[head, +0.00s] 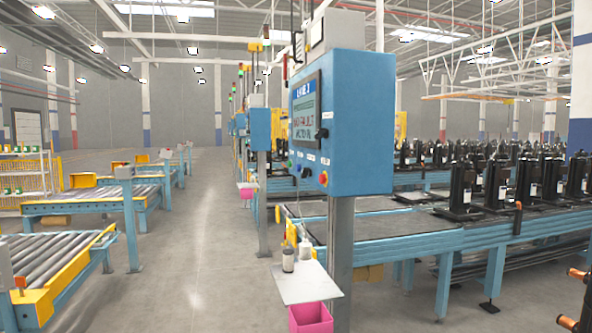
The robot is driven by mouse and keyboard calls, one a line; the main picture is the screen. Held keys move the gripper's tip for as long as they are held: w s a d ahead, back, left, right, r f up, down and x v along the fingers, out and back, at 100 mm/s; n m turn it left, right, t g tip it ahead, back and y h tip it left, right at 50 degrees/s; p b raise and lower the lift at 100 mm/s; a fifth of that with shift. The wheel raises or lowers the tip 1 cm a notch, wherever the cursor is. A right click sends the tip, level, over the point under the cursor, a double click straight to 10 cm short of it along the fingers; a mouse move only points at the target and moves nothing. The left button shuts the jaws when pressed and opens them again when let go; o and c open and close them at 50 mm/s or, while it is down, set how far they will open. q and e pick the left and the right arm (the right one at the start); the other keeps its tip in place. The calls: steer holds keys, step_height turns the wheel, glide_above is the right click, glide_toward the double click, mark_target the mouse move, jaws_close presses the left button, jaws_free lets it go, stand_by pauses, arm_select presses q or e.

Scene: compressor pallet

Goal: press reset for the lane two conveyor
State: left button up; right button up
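A blue control box (355,125) stands on a grey post at the middle of the head view, with its operating face angled to the left. A small blue sign above its screen appears to read "LANE 2". The screen (305,112) shows red and dark lettering that I cannot read surely. Below the screen are a green button (290,164), a blue button (299,168) and a red button on a yellow base (323,178). Small labels sit among them, too small to read. Neither of my grippers is in view.
A small shelf (306,283) with two bottles juts out below the box, above a pink bin (310,317). A conveyor (400,232) with black compressors (466,186) runs behind to the right. A roller conveyor (55,262) stands left. The grey aisle floor (195,260) is clear.

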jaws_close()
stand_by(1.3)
